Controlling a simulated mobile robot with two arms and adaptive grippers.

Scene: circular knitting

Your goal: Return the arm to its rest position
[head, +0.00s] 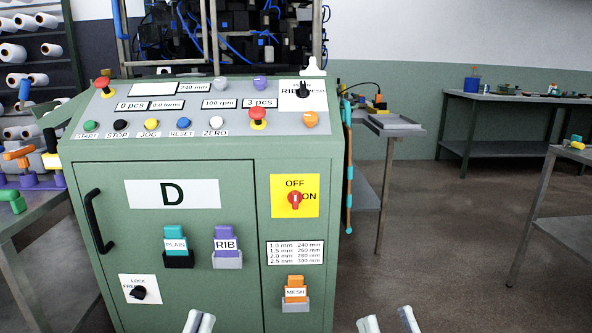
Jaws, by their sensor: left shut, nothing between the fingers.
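Only the fingertips of my two grippers show, at the bottom edge in the head view; both arms are out of the picture. My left gripper (199,322) is shut and empty, in front of the lower part of the green machine cabinet (170,290). My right gripper (389,321) has its two fingertips apart, with nothing seen between them. It is over the floor to the right of the cabinet. Neither gripper appears to touch anything.
The cabinet has a sloped control panel (190,108), a red switch on a yellow plate (295,197), a black door handle (96,222) and card holders. A table with tools (30,200) stands left, a bench (500,97) far right. Floor (440,230) between is clear.

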